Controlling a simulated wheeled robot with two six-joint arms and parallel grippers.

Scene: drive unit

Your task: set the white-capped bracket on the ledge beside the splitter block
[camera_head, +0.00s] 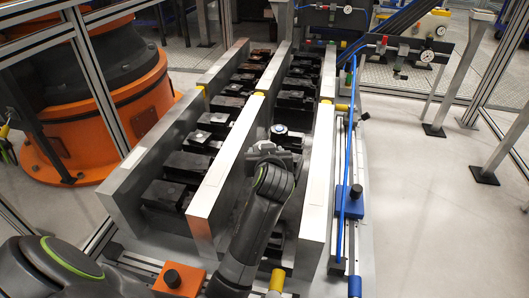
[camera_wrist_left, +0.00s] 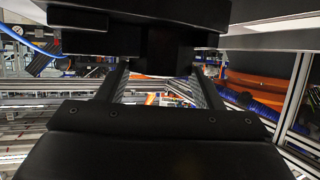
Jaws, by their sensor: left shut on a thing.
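My left arm reaches in from the lower left of the head view, and its gripper (camera_head: 279,145) is over the right-hand channel between two silver rails. It is shut on a small dark part with a pale round top, which looks like the white-capped bracket (camera_head: 279,129). In the left wrist view, a dark body (camera_wrist_left: 170,50) sits between the two fingers, blurring into the dark shapes above. My gripper hides the bracket's lower part, so I cannot tell whether it touches anything below. I cannot tell which dark block is the splitter block. My right gripper is not in view.
Silver rails (camera_head: 226,165) run away from me, with rows of dark blocks (camera_head: 187,163) between them. A blue bar (camera_head: 347,140) and a blue slider (camera_head: 353,200) stand to the right. An orange robot base (camera_head: 140,110) is at the left.

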